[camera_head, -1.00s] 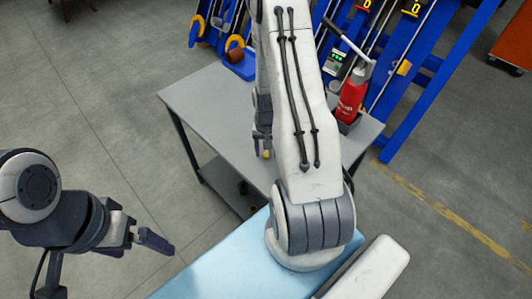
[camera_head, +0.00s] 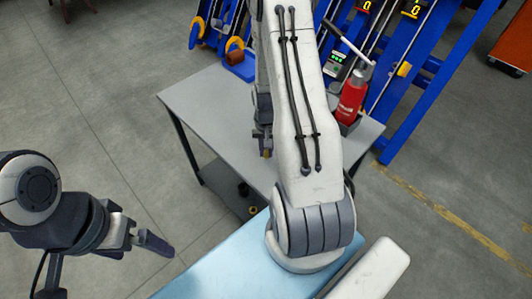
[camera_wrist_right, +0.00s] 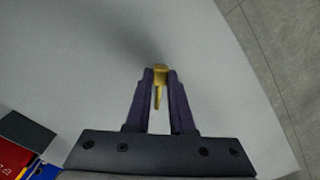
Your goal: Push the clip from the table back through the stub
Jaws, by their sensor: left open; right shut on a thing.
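The clip (camera_wrist_right: 160,85) is a small yellow-gold piece with a tapered lower end, held between the dark fingertips in the right wrist view. My right gripper (camera_wrist_right: 160,75) is shut on it above the grey table. In the head view my right gripper (camera_head: 262,143) hangs over the grey table (camera_head: 205,110), partly hidden behind my arm, with the yellow clip (camera_head: 267,153) at its tip. My left gripper (camera_head: 155,243) is open and empty, left of the light blue surface. I cannot make out the stub.
A red bottle (camera_head: 350,98) stands at the table's right end. Blue frames (camera_head: 405,75) stand behind the table. The table's left part is clear.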

